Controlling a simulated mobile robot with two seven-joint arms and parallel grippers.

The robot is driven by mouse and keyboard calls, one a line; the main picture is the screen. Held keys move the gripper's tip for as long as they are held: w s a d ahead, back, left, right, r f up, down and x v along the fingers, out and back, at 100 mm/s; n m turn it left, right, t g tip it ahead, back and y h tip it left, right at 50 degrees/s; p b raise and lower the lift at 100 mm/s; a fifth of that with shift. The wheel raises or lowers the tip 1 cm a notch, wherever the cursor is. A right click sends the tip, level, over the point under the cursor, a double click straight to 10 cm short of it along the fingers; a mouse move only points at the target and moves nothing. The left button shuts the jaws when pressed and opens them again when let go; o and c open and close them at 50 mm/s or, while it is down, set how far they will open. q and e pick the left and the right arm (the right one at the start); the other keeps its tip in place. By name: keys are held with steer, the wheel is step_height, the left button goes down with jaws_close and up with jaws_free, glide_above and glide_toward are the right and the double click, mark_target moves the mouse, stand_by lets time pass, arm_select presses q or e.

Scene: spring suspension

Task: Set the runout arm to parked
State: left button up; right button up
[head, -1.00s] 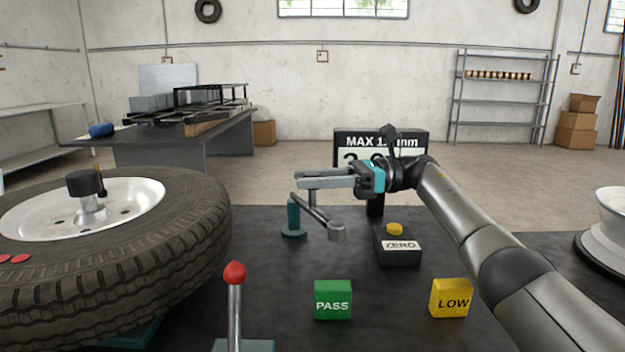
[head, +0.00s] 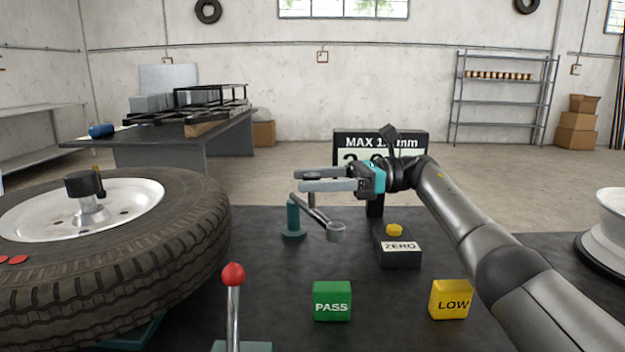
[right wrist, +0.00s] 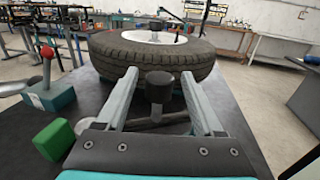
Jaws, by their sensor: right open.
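The runout arm is a grey bar (head: 316,214) on a teal post (head: 293,217), with a grey round end (head: 336,232) pointing toward me and right. A short upright peg (head: 311,200) rises from the bar to just under my right gripper (head: 298,181). The right gripper comes in from the right, open, its fingers pointing left above the bar. In the right wrist view, a dark cylinder (right wrist: 158,86) shows between the spread fingers, with gaps on both sides; the grey bar shows below it. No parked mark can be made out. My left gripper is out of view.
A large tyre (head: 130,260) lies at left. A red-knobbed lever (head: 233,274), green PASS block (head: 332,301) and yellow LOW block (head: 450,299) stand in front. The ZERO box (head: 398,250) is right of the arm; a MAX display (head: 350,142) stands behind the gripper.

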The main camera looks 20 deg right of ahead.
steer(key=shift+s+d, duration=0.1)
steer(key=shift+d, duration=0.4)
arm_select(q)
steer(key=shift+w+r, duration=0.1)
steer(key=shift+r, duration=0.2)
arm_select(e)
steer(key=v, duration=0.6)
steer(key=shift+d, duration=0.2)
steer(key=shift+s, duration=0.15)
